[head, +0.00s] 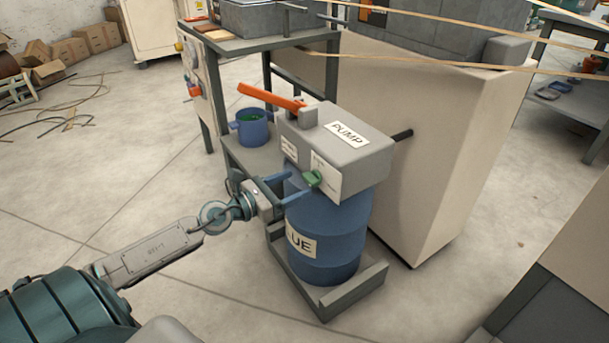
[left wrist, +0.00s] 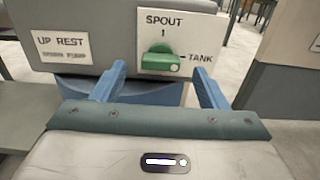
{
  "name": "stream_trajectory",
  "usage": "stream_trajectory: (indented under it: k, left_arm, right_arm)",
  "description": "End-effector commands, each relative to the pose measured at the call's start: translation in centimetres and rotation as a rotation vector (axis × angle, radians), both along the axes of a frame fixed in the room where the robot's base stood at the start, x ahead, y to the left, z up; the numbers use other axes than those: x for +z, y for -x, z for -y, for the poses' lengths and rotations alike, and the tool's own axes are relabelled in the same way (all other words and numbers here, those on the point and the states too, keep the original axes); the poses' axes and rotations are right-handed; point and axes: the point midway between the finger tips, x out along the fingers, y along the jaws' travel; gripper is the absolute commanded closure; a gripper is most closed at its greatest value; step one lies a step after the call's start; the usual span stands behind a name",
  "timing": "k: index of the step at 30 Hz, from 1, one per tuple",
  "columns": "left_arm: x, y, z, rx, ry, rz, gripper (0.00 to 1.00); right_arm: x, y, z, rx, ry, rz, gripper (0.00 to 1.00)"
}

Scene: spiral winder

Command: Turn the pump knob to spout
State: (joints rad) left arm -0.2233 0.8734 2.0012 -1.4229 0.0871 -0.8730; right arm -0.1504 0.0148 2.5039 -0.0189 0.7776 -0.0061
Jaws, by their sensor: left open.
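The green pump knob (head: 313,178) sits on the front plate of the grey pump box (head: 358,146), on top of the blue glue drum (head: 330,235). In the left wrist view the knob (left wrist: 160,61) lies level, its white dot at the right end, toward TANK; SPOUT is printed above it. My left gripper (head: 303,185) is open in front of the plate. In the left wrist view its two blue fingers (left wrist: 160,70) stand left and right of the knob, apart from it. My right gripper is not in view.
An orange lever (head: 270,97) sticks out from the pump top to the left. A blue pot (head: 252,127) stands on a shelf behind. A beige machine body (head: 445,150) rises at the right.

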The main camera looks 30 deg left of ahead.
Motion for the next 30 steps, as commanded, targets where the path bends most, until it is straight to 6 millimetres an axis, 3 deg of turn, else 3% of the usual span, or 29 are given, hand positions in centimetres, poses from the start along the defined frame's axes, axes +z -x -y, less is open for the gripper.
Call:
stream_trajectory:
  k: [4,12,24,25,30]
  left_arm:
    - [0.4,-1.1,0.6,0.002,0.006,-0.001,0.33]
    - [0.0,-3.2,1.4,0.001,0.002,-0.002,0.33]
    - [-0.1,-3.7,1.7,0.0,0.001,-0.005,0.33]
    - [-0.1,-3.7,1.7,0.0,0.001,-0.005,0.35]
    - [-0.1,-3.7,1.7,0.0,0.001,-0.005,0.68]
  right_arm:
    - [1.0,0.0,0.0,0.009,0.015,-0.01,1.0]
    - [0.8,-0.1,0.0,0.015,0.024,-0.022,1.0]
    - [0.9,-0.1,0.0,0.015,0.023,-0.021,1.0]
    - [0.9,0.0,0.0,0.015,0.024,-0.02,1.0]
    - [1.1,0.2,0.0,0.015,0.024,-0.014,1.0]
